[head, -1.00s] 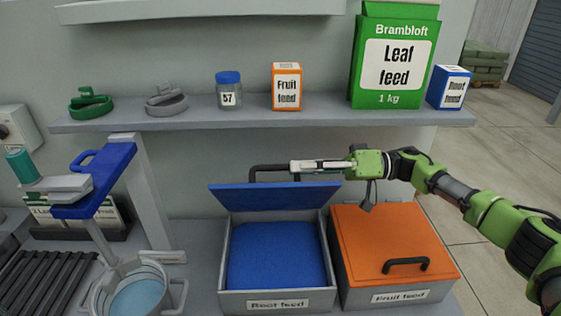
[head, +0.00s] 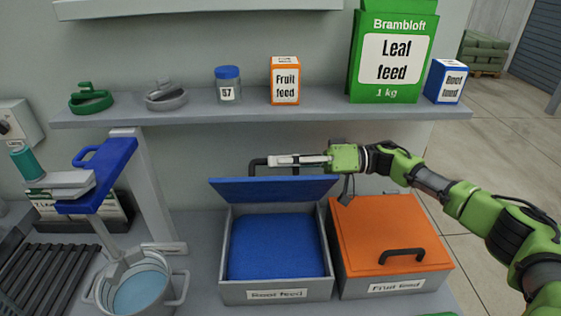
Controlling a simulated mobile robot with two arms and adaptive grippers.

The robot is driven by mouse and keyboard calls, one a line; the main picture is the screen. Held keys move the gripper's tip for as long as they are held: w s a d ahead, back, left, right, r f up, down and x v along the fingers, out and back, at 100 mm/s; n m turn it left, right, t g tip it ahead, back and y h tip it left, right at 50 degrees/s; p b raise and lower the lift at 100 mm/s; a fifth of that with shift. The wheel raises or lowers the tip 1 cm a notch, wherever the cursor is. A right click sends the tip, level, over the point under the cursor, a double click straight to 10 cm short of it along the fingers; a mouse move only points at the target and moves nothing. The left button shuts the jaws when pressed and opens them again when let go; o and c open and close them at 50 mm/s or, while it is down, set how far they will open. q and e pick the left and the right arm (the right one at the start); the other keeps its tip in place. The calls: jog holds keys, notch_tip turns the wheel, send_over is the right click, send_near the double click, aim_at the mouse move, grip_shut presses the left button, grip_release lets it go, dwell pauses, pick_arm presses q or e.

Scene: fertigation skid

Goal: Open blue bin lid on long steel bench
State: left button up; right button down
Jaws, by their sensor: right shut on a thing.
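The blue bin lid (head: 275,189) is raised and tilted back at the rear of the grey bin (head: 277,291) labelled "Root feed". Blue contents (head: 277,246) show inside the bin. The lid's dark handle (head: 256,170) stands at the back of the raised lid. My right gripper (head: 272,161) reaches in from the right and is shut on this handle, which its fingers partly hide. The bin stands on the steel bench (head: 200,240). My left gripper is not in view.
The orange-lidded "Fruit feed" bin (head: 378,236) stands closed just to the right. A bucket (head: 137,288) and a blue-armed stand (head: 105,168) are at the left.

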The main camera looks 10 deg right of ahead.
jog(key=shift+w+r, duration=0.25)
jog(key=shift+w+d+r+m+p, duration=0.2)
jog(key=shift+w+r+m+p, duration=0.1)
jog(key=shift+w+m, duration=0.5)
jog(key=shift+w+d+r+m+p, duration=0.25)
jog(key=shift+w+m, duration=0.35)
jog(key=shift+w, duration=0.35)
jog(key=shift+w+d+r+m+p, duration=0.2)
jog(key=shift+w+m+p, duration=0.1)
jog(key=shift+w+m, duration=0.5)
jog(key=c, duration=2.1)
grip_release()
jog(key=shift+w, duration=0.1)
jog(key=d, duration=0.4)
jog(key=s+d, duration=0.1)
jog(key=d, duration=0.2)
jog(key=s+d, duration=0.1)
jog(key=d, duration=0.3)
jog(key=shift+s+d, duration=0.2)
jog(key=shift+d, duration=0.15)
